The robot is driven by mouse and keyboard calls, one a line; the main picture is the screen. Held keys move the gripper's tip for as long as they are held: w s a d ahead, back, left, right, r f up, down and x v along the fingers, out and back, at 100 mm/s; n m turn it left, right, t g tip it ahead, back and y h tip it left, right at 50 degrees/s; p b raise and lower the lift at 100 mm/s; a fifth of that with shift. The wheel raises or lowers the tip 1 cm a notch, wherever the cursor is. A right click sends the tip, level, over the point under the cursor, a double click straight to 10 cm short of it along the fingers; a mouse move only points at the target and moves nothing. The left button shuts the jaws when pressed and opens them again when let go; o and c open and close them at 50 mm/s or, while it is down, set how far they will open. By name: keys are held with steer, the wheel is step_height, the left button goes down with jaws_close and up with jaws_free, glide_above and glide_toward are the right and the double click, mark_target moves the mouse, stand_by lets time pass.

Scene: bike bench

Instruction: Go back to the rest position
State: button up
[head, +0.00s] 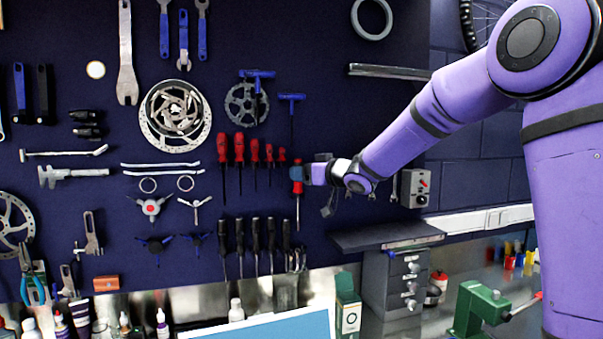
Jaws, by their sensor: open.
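My purple arm reaches from the right toward the dark blue tool board (60,140). My gripper (300,174) is open at the right end of the row of red-handled screwdrivers. A red-handled screwdriver (297,187) hangs upright at the fingertips, its shaft pointing down. The gripper covers part of its handle, so I cannot tell whether the fingers touch it. Several other red-handled screwdrivers (239,150) hang just to the left, apart from the gripper.
Black-handled screwdrivers (255,236) hang below. A dark shelf (385,235) and grey drawer unit (393,280) stand below right of the gripper. A green vise (477,310) is at lower right. Bottles (162,328) and a green box (347,306) line the bench.

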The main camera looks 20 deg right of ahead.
steer(key=s+d+m+g+h, duration=0.1)
steer(key=s+d+m+h, duration=0.2)
steer(key=s, duration=0.6)
steer(key=s+d+m+g+h, duration=0.1)
steer(key=s+d+h, duration=0.25)
steer(key=s, duration=0.45)
steer(key=s+d+m+g+h, duration=0.1)
steer(key=s+d+m+h, duration=0.1)
steer(key=s+h, duration=0.5)
steer(key=s+a+f+g+y, duration=0.1)
steer(key=s+f+g+y, duration=0.1)
steer(key=s, duration=0.9)
steer(key=s+a+f+g+y, duration=0.2)
steer(key=s+f, duration=0.4)
steer(key=s, duration=0.5)
steer(key=g+y, duration=0.1)
steer(key=g, duration=0.1)
steer(key=shift+s+g, duration=0.3)
